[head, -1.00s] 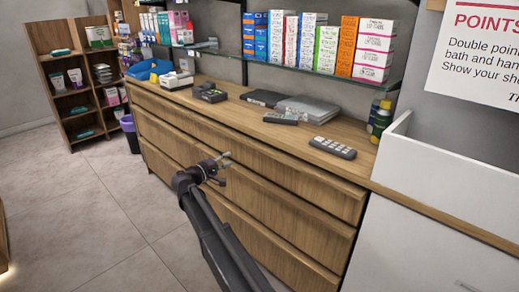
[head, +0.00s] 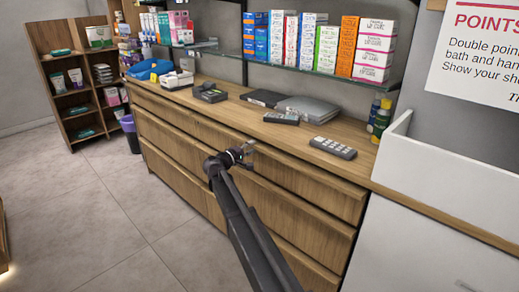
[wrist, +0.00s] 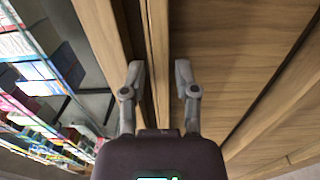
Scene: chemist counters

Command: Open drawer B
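The wooden counter (head: 310,265) holds a stack of wide drawers. The top drawer (head: 310,188), the middle drawer (head: 300,222) and a lower one all look closed. No letter shows on any of them, so I cannot tell which is drawer B. My gripper (head: 248,153) is at the upper edge of the top drawer, near mid-length. In the wrist view, my gripper (wrist: 159,70) is open, with its two fingers apart on either side of the drawer's upper lip (wrist: 157,50). I cannot tell whether the fingers touch the wood.
On the countertop lie a remote-like keypad (head: 333,148), a grey flat device (head: 308,108) and a card reader (head: 210,93). Medicine boxes (head: 328,48) stand on a glass shelf above. A white counter (head: 440,200) adjoins at right. The tiled floor (head: 110,210) in front is clear.

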